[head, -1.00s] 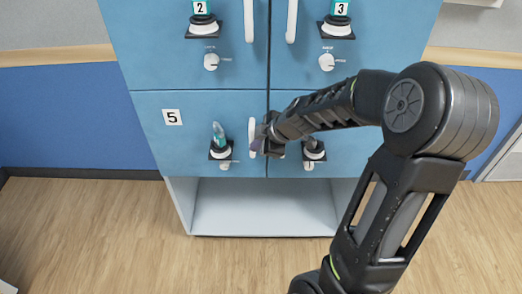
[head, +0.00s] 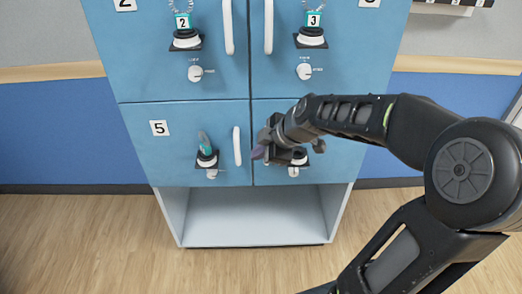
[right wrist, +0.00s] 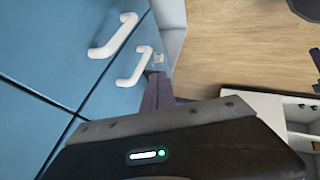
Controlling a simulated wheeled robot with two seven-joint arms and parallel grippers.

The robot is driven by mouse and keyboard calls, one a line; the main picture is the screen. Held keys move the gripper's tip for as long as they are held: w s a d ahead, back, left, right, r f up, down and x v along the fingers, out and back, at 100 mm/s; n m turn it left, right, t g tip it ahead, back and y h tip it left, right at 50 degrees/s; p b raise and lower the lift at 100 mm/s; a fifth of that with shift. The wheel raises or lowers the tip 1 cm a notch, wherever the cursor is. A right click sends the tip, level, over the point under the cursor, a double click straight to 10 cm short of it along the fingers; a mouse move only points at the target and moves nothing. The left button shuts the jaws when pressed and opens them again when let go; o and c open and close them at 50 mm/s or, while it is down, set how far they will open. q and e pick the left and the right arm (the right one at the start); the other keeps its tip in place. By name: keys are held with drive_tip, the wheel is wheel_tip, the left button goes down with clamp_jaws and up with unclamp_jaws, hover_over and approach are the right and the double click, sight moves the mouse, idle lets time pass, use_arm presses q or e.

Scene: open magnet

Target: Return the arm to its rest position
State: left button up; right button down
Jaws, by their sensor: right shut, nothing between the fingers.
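My right arm reaches in from the right in the head view. Its gripper (head: 258,152) is in front of the lower doors of the blue cabinet (head: 150,80), just right of the white handle (head: 237,146) on door 5. The gripper is shut and empty. In the right wrist view its purple fingers (right wrist: 157,92) are together, near two white handles (right wrist: 113,36), with no handle between them. The arm hides much of the lower right door. My left gripper is not in view.
Magnet locks with tags 2 (head: 183,21) and 3 (head: 313,19) and white knobs stand out from the upper doors. A teal-topped lock (head: 206,150) is on door 5. The open white shelf (head: 258,215) below is empty. Wooden floor (head: 80,240) in front is clear.

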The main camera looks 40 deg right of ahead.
drive_tip(key=shift+s+r, duration=0.35)
drive_tip(key=shift+r, duration=0.05)
idle(0.4)
drive_tip(key=w+a+f+m, duration=0.2)
drive_tip(key=a+f+m, duration=0.2)
drive_tip(key=f+m, duration=0.25)
drive_tip(key=w+a+f+m, duration=0.35)
drive_tip(key=f+m, duration=0.25)
drive_tip(key=f, duration=0.2)
drive_tip(key=s+a+f+m+g+y, duration=0.1)
drive_tip(key=s+a+f, duration=0.3)
drive_tip(key=a+f, duration=0.3)
drive_tip(key=s+a+f+m+g, duration=0.1)
drive_tip(key=s+a+f+g, duration=0.1)
drive_tip(key=s+a+f, duration=0.4)
drive_tip(key=s+a+f+n+g+y, duration=0.2)
drive_tip(key=s+a+f+g, duration=0.1)
drive_tip(key=s+a+f, duration=0.4)
drive_tip(key=s+a, duration=0.3)
drive_tip(key=s, duration=0.2)
drive_tip(key=shift+f, duration=0.35)
